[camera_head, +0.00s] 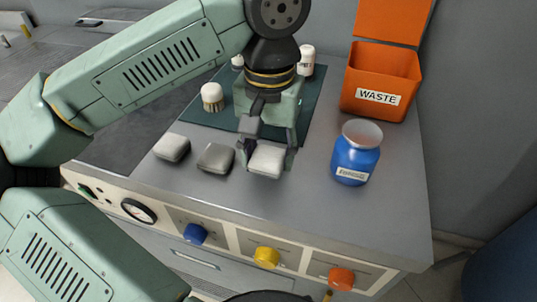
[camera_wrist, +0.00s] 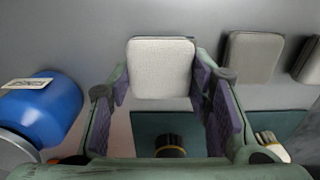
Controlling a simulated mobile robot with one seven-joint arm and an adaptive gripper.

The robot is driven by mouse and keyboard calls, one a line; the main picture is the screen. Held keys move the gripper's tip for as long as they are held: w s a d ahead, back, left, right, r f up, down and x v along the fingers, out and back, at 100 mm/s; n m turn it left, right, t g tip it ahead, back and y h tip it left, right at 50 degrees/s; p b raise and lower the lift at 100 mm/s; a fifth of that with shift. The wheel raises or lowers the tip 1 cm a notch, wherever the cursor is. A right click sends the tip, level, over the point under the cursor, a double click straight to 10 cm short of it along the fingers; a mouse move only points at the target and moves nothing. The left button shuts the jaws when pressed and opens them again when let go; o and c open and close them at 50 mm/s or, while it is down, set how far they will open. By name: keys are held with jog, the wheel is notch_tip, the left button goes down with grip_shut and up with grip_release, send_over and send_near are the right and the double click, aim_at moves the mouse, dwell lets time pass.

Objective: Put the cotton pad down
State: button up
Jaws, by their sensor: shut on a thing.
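A white square cotton pad (camera_head: 266,160) is between the fingers of my gripper (camera_head: 267,151), near the front of the grey worktop (camera_head: 300,205). In the wrist view the white pad (camera_wrist: 161,66) sits between the purple-lined fingertips. I cannot tell whether its underside touches the worktop. Two greyer pads lie in a row to its left, a mid-grey one (camera_head: 215,158) close by and a lighter one (camera_head: 172,147) farther left. The wrist view shows them on the right, the nearer one (camera_wrist: 252,56) and part of the other (camera_wrist: 309,60).
A blue labelled jar (camera_head: 356,155) stands to the right of my gripper. An orange bin marked WASTE (camera_head: 383,82) is behind it. A dark green mat (camera_head: 222,108) holds a white-topped brush (camera_head: 212,97) and a white-capped bottle (camera_head: 306,60). The worktop's front edge carries coloured knobs (camera_head: 266,257).

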aim_at(268, 155)
jog(key=shift+f, duration=1.05)
jog(key=shift+f, duration=0.25)
jog(key=o, duration=1.2)
jog(key=shift+r, duration=0.1)
notch_tip(268, 155, up, 12)
jog(key=shift+r, duration=0.15)
jog(key=shift+s, duration=0.15)
